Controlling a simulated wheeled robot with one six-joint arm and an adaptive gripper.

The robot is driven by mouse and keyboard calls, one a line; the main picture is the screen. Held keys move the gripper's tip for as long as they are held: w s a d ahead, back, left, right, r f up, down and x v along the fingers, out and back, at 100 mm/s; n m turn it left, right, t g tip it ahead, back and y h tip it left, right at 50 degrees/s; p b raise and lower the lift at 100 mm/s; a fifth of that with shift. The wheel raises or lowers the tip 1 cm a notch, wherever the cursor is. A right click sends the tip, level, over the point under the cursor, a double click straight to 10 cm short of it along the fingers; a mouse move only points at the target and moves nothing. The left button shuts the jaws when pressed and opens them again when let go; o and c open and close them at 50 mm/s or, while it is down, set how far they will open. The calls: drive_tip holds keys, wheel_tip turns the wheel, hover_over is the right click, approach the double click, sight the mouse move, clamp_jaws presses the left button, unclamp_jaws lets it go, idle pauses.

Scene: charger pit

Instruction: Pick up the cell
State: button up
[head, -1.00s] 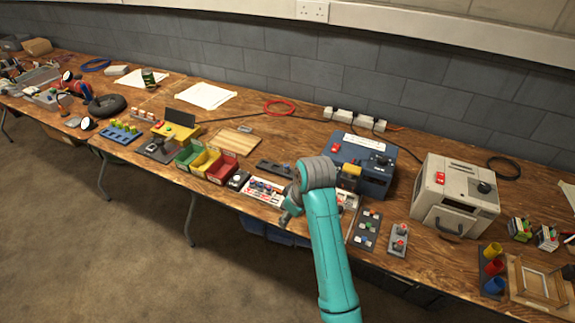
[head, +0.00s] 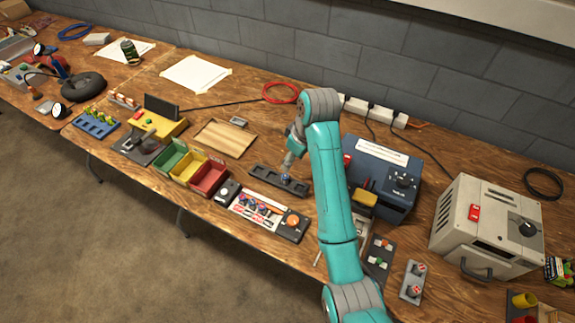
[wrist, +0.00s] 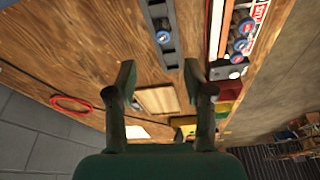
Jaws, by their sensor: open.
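Several more blue-topped cells (wrist: 240,28) are on a red and white tray (head: 240,210) beside the holder. My gripper (head: 288,166) is above the holder, pointing down. In the wrist view my gripper (wrist: 158,75) has its two fingers wide apart with nothing between them. The cell in the holder lies just beyond the fingertips in that view. In the head view the gripper partly covers the holder.
A blue charger box (head: 385,165) stands right of my arm, with a cream box (head: 485,230) further right. Green, yellow and red bins (head: 208,180) are left of the holder. A wooden board (head: 224,138) and a red cable (head: 281,92) lie behind.

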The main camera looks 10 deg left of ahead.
sight(285, 176)
drive_tip(key=x, duration=0.5)
drive_tip(key=shift+w+f, duration=0.2)
drive_tip(key=shift+f, duration=0.05)
drive_tip(key=shift+s+x, duration=0.2)
drive_tip(key=shift+x, duration=1.15)
drive_tip(key=shift+s+x, duration=0.15)
drive_tip(key=shift+x, duration=1.15)
drive_tip(key=shift+c, duration=0.3)
clamp_jaws()
